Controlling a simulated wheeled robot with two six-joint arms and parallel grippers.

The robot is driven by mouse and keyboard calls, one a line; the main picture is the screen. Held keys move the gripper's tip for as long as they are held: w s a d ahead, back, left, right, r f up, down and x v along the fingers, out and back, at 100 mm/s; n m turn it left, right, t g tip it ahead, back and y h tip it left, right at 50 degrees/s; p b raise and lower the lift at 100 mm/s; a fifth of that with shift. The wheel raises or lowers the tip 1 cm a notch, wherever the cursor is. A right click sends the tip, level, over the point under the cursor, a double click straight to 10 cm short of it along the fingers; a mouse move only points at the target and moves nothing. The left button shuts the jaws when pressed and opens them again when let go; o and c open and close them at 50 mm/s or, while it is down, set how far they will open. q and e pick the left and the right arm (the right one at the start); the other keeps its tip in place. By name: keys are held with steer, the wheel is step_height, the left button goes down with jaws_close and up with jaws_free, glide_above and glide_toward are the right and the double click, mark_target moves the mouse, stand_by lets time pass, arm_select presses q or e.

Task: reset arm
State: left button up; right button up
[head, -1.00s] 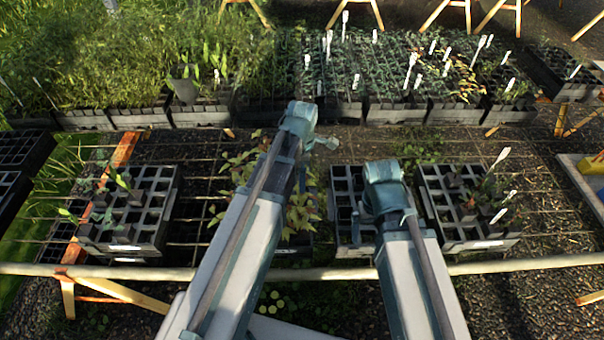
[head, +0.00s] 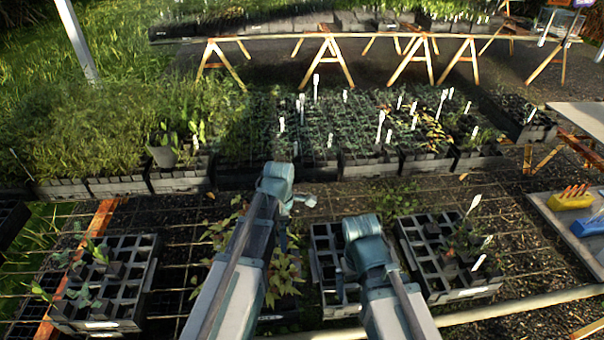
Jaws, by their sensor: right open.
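My left arm comes up left of centre, and its gripper (head: 300,200) is mostly hidden behind its wrist, so its jaws cannot be made out. My right gripper (head: 346,274) is open below its wrist, over or in front of a dark cell tray (head: 322,240); nothing shows between its jaws. Both arms are raised over the mesh bench, side by side.
Cell trays with seedlings stand at left (head: 140,262) and right (head: 408,232). A leafy plant (head: 286,268) is between my arms. Planted trays fill the back row. At right, a grey tray (head: 541,203) holds a yellow block (head: 570,197) and a blue block (head: 588,223).

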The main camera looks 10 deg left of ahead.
mark_target(285, 258)
arm_select(q)
step_height(285, 258, down, 11)
steer(key=b, duration=1.1)
steer(key=shift+f, duration=0.1)
steer(key=shift+w, duration=0.1)
